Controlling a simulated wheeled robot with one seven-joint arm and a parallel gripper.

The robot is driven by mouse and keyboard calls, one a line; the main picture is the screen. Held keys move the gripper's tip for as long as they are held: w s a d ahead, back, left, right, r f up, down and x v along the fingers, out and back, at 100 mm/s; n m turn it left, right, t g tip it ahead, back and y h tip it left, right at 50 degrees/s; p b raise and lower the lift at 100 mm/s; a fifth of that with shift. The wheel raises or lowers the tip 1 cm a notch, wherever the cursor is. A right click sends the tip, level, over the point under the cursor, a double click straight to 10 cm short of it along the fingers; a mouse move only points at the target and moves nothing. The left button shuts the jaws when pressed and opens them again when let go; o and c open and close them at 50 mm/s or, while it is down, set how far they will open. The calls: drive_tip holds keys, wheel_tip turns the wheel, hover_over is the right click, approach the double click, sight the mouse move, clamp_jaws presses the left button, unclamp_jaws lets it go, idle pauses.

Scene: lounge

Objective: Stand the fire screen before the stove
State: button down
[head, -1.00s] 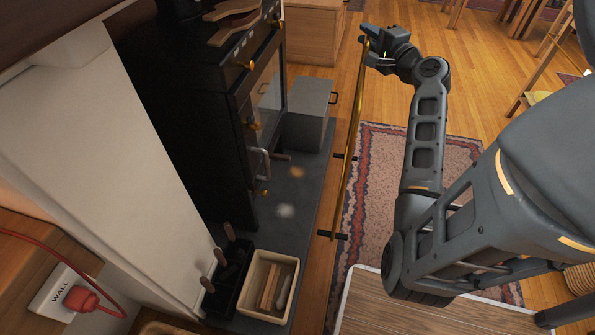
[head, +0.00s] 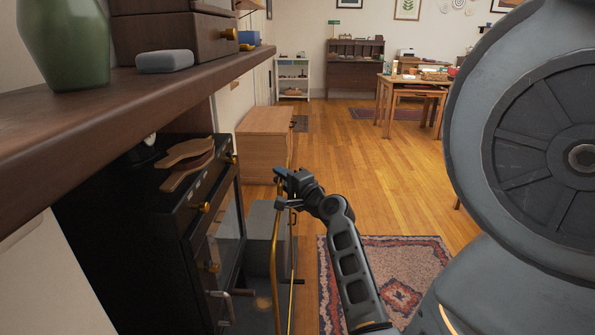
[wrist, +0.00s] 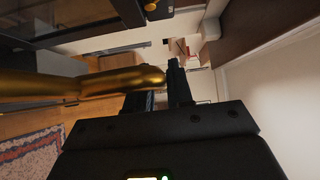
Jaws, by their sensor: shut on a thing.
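The black stove (head: 130,235) with brass knobs stands at the left in the head view, below the mantel shelf. The fire screen (head: 274,262) shows as an upright, narrow brass frame, seen nearly edge-on to the right of the stove. Its lower part is cut off by the picture edge. My gripper (head: 287,187) is shut on the top of its frame, at the far end. In the wrist view the brass bar (wrist: 110,83) runs into my gripper's fingers (wrist: 160,92). I cannot tell whether the screen's feet touch the floor.
A grey box (head: 262,222) stands beside the stove, close to the screen. A wooden cabinet (head: 263,146) stands beyond it. The mantel shelf (head: 150,95) overhangs at left. A patterned rug (head: 400,265) lies at right, with open wooden floor (head: 350,165) beyond.

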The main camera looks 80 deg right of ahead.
drive_tip(key=w+a+f+b, duration=0.1)
drive_tip(key=w+f+b, duration=0.1)
drive_tip(key=w+f, duration=0.2)
drive_tip(key=shift+f, duration=1.05)
drive_tip(key=c, duration=1.4)
unclamp_jaws()
drive_tip(key=shift+f, duration=0.25)
drive_tip(key=o, duration=0.4)
drive_tip(key=b+v, duration=0.1)
drive_tip(key=v, duration=1.1)
